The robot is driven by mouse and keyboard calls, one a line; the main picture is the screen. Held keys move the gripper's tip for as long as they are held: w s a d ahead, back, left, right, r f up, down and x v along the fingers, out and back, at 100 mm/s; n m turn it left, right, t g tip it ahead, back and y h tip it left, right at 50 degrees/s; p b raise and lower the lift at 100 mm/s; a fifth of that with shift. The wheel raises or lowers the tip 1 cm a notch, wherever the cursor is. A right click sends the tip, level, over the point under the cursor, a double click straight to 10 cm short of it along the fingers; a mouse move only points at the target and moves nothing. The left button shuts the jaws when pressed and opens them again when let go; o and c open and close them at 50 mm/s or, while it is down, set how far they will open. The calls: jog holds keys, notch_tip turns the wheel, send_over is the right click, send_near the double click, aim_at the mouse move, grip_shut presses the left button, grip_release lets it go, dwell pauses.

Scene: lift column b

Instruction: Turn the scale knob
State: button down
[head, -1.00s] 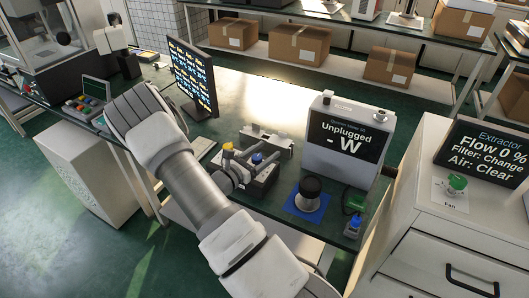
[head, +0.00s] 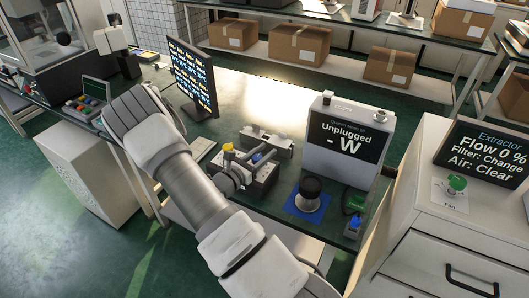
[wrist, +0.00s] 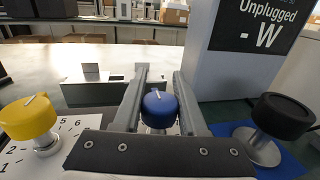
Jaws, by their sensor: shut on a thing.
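A blue knob (wrist: 159,110) with a white pointer mark on top stands in the middle of the wrist view. My gripper (wrist: 155,100) has one finger on each side of it and is shut on it. A yellow knob (wrist: 28,118) with a pale mark stands to the left on a white dial plate with numbers. In the head view the blue knob (head: 257,157) is partly hidden by my gripper (head: 250,170), and the yellow knob (head: 229,149) is just left of it. I cannot read a label saying which knob is the scale knob.
A black knob (head: 310,188) stands on a blue mat to the right. Behind it a white unit (head: 375,125) reads "Unplugged - W". A dark text screen (head: 192,72) stands behind my arm. A green fan knob (head: 457,184) sits on the white cabinet at the right.

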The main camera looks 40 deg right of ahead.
aim_at(257, 156)
jog(key=n+t+y+p, duration=0.1)
jog(key=n+t, duration=0.1)
jog(key=w+n+t+y, duration=0.1)
jog(key=n+t, duration=0.1)
jog(key=t, duration=0.1)
jog(key=n+t+y+p, duration=0.1)
jog(key=t, duration=0.1)
jog(key=shift+w+a+r+n+t+y+p, duration=0.1)
jog(key=shift+w+a+n+t+y+p, duration=0.05)
jog(key=shift+a+n+t+y+p, duration=0.2)
jog(key=t+y, duration=0.1)
jog(key=n+t+p, duration=0.1)
jog(key=n+t+y+p, duration=0.1)
jog(key=shift+w+a+n+y, duration=0.2)
jog(key=shift+w+n+y, duration=0.05)
jog(key=shift+y, duration=0.1)
jog(key=shift+w+a+n+t+y+p, duration=0.2)
jog(key=shift+n+t+y+p, duration=0.6)
jog(key=shift+y, duration=0.3)
jog(key=shift+w+a+n+t+y+p, duration=0.1)
jog(key=shift+a+n+t+y+p, duration=0.1)
jog(key=shift+n+t+y+p, duration=0.55)
jog(key=shift+y, duration=0.45)
jog(key=shift+c, duration=2.3)
grip_release()
jog(key=shift+a+p, duration=0.15)
jog(key=shift+p, duration=0.15)
